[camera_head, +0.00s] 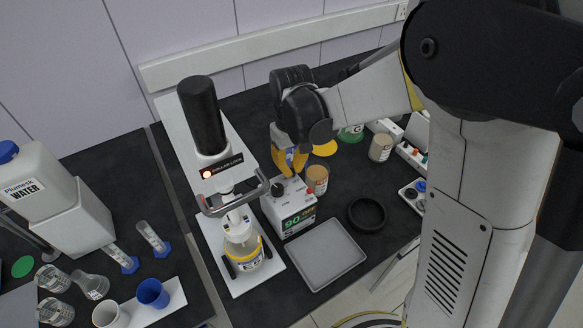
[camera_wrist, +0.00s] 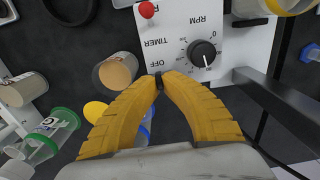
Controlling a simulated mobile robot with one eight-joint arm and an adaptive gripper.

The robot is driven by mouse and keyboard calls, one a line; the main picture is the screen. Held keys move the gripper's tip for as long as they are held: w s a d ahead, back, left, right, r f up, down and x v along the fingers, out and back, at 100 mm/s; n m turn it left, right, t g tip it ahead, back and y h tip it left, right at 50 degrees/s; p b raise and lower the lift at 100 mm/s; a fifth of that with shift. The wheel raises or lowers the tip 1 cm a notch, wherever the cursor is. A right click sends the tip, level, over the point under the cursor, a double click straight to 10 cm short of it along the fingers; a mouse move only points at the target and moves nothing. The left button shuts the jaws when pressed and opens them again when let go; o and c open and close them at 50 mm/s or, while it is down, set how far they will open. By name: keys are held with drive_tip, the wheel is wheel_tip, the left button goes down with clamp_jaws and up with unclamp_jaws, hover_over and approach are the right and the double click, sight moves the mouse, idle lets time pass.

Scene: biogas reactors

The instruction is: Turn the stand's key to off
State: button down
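The stand (camera_head: 207,115) has a tall black motor head, a red-lit front panel and a jar below it. In the wrist view the box top (camera_wrist: 178,22) carries a black RPM knob (camera_wrist: 202,53), a red button (camera_wrist: 147,9) and "TIMER" and "OFF" lettering. My gripper (camera_head: 291,168) points down at the rear edge of this top. Its yellow fingertips (camera_wrist: 159,80) nearly meet around a small dark piece, apparently the key (camera_wrist: 158,78), beside "OFF". The fingers hide most of it.
A grey tray (camera_head: 325,254) lies in front of the box, a black ring (camera_head: 367,214) to its right. A brown-lidded jar (camera_head: 317,179) stands close to my gripper. Bottles and beakers stand on the left bench. A dark bar (camera_wrist: 275,95) passes right of my fingers.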

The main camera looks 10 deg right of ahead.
drive_tip(key=c, duration=1.6)
unclamp_jaws()
wheel_tip(320, 180, up, 12)
drive_tip(key=shift+r, duration=0.1)
drive_tip(key=s+d+m+t+b, duration=0.1)
drive_tip(key=s+d+t, duration=0.1)
drive_tip(key=s, duration=0.3)
drive_tip(key=s+d+f+m+t+b, duration=0.1)
drive_tip(key=s+d+m+t, duration=0.1)
drive_tip(key=s+d, duration=0.3)
drive_tip(key=s+d+f+m+t+b, duration=0.1)
drive_tip(key=s+d+t, duration=0.2)
drive_tip(key=s, duration=0.2)
drive_tip(key=shift+d+f+m+b, duration=0.15)
drive_tip(key=shift+d+m+b, duration=0.2)
drive_tip(key=shift+m+b, duration=0.05)
